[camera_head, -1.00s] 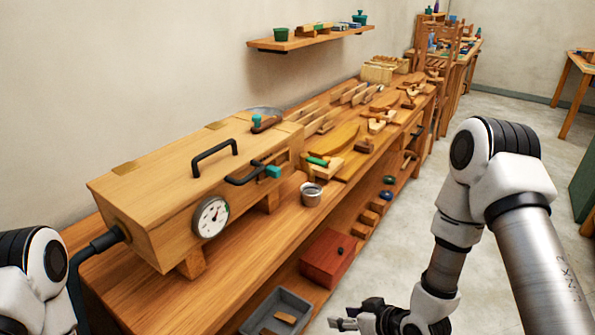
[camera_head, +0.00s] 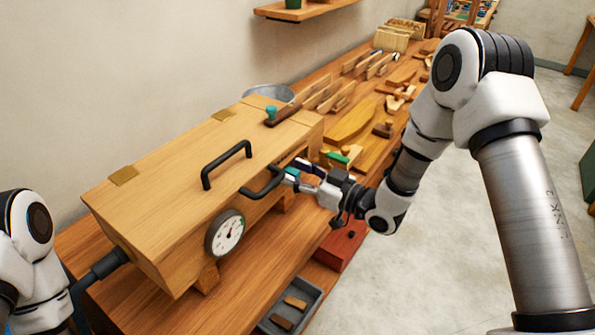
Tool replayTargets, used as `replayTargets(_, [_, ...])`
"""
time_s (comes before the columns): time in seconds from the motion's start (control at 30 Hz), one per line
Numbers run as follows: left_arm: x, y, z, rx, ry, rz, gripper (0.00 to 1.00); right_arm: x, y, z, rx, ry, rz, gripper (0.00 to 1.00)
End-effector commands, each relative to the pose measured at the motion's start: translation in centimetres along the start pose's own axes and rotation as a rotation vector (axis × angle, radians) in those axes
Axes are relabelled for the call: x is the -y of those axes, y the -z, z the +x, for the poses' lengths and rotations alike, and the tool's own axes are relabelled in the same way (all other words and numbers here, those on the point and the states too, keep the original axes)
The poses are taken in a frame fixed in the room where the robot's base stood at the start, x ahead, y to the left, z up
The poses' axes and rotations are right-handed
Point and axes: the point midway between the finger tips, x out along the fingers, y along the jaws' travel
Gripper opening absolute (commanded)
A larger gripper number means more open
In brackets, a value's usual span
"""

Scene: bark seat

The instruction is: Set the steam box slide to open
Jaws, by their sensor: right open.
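The steam box (camera_head: 165,225) is a long wooden box on the bench, with a black handle (camera_head: 226,163) on its lid and a round dial (camera_head: 225,234) on its front. A black bar (camera_head: 262,188) with a teal end sticks out from the front near the right; I cannot tell for sure that it is the slide. My right gripper (camera_head: 300,175) is open at the teal end of this bar, which its fingers partly hide. I cannot tell whether they touch it. My left arm shows at the left edge, but its gripper is out of the picture.
A small teal-knobbed tool (camera_head: 277,116) lies on the box top. Wooden tools and boards (camera_head: 352,122) cover the bench behind. The floor (camera_head: 445,250) at right is clear.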

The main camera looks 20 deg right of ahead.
Motion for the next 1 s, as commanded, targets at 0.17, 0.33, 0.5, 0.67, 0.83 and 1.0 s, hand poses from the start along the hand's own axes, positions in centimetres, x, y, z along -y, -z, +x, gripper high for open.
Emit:
replayTargets(0.17, [0.0, 0.0, 0.0, 0.0, 0.0, 0.0, 0.0, 0.0, 0.0, 0.0, 0.0, 0.0, 0.0, 0.16])
replayTargets(0.33, [0.0, 0.0, 0.0, 0.0, 0.0, 0.0, 0.0, 0.0, 0.0, -0.1, 0.001, 0.0, 0.0, 0.0])
replayTargets(0.5, [0.0, 0.0, 0.3, 0.0, 0.0, 0.0, 0.0, -1.1, -0.1, 0.0, -0.003, -0.002, 0.0, 0.0])
replayTargets(0.67, [0.0, 0.0, 0.8, 0.0, 0.0, 0.0, 0.0, -4.1, -0.1, 0.0, -0.004, -0.003, -0.001, 0.0])
replayTargets(0.83, [0.0, 0.0, 0.9, 0.0, 0.0, 0.0, 0.0, -5.5, 0.0, 0.0, 0.0, -0.002, 0.0, 0.0])
replayTargets(1.0, [0.0, 0.0, 0.9, 0.0, 0.0, 0.0, 0.0, -5.5, 0.1, 0.0, -0.001, -0.003, -0.001, 0.0])
